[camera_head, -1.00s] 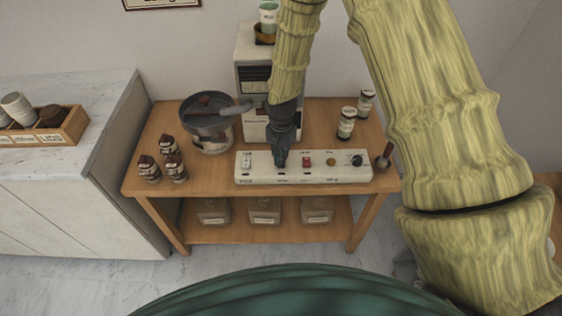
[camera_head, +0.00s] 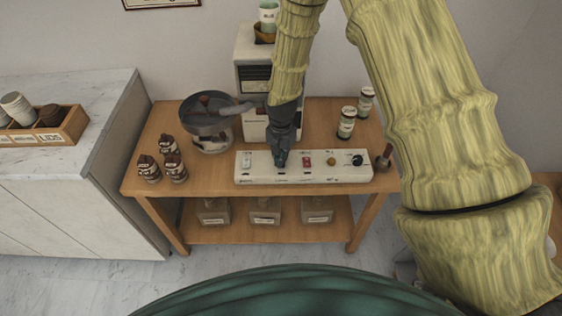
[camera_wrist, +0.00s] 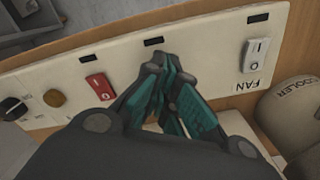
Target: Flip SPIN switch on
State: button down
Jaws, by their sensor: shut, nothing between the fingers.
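The white control panel (camera_head: 305,178) lies along the front of the wooden cart. My gripper (camera_head: 280,164) points down at it, shut and empty, between a white rocker switch (camera_head: 247,160) and a red switch (camera_head: 307,161). In the wrist view, the closed fingertips (camera_wrist: 168,62) are over the panel between the red switch (camera_wrist: 100,87) and the white switch labelled FAN (camera_wrist: 256,54). I read no SPIN label. Any switch under the fingers is hidden, and I cannot tell whether the tips touch the panel.
The panel also has a yellow button (camera_head: 331,162) and a black knob (camera_head: 357,159). A round pan-like drum (camera_head: 206,125) stands behind left. Dark bottles (camera_head: 174,168) stand left of the panel, and jars (camera_head: 346,122) behind right. Containers sit on the lower shelf (camera_head: 240,233).

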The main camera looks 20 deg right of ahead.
jog(key=shift+f+b, duration=0.35)
jog(key=shift+f, duration=0.45)
dwell(0.6)
jog(key=shift+r, duration=0.1)
jog(key=shift+r+p, duration=2.4)
jog(key=shift+r, duration=1.05)
jog(key=shift+s+f, duration=0.1)
jog(key=s+d+f+n+b, duration=0.15)
jog(key=s+f+n, duration=0.25)
jog(key=s+f, duration=1)
jog(key=s+d+f+n+b, duration=0.1)
jog(key=s+f+n, duration=0.1)
jog(key=s, duration=0.9)
jog(key=s+d+f+n, duration=0.1)
jog(key=s+f+n, duration=0.1)
jog(key=s, duration=0.9)
jog(key=shift+f+n+b, duration=0.25)
jog(key=shift+n+b, duration=0.1)
jog(key=shift+n, duration=0.05)
